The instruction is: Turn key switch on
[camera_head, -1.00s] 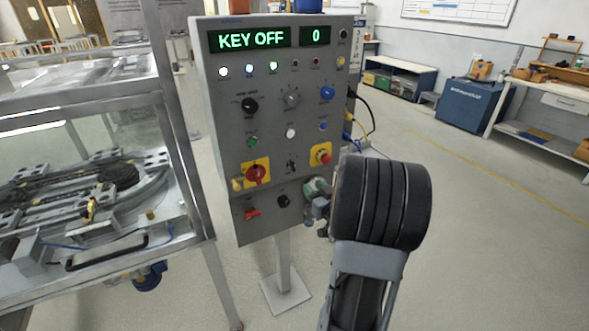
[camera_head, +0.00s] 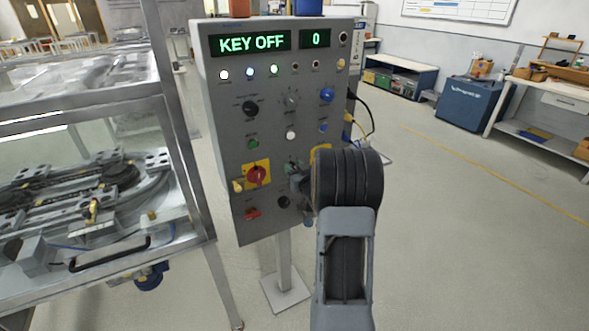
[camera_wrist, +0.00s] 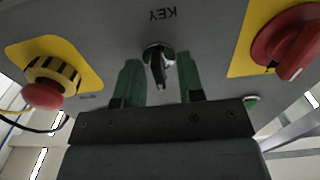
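The key switch (camera_wrist: 158,62) is a silver round lock with a dark key on the grey panel, under an upside-down KEY label in the wrist view. My gripper (camera_wrist: 159,78) is open, with one green finger on each side of the key. Gaps show between the fingers and the key; whether the fingertips touch the panel I cannot tell. In the head view my gripper (camera_head: 296,168) is at the lower middle of the control panel (camera_head: 222,110) and hides the key. The panel display (camera_head: 250,42) reads KEY OFF, and a smaller display (camera_head: 315,38) reads 0.
A red rotary switch on a yellow plate (camera_head: 257,174) is left of the key in the head view. A red emergency button on yellow (camera_wrist: 42,90) is on its other side. A glass-sided metal-framed machine (camera_head: 90,190) stands left of the panel.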

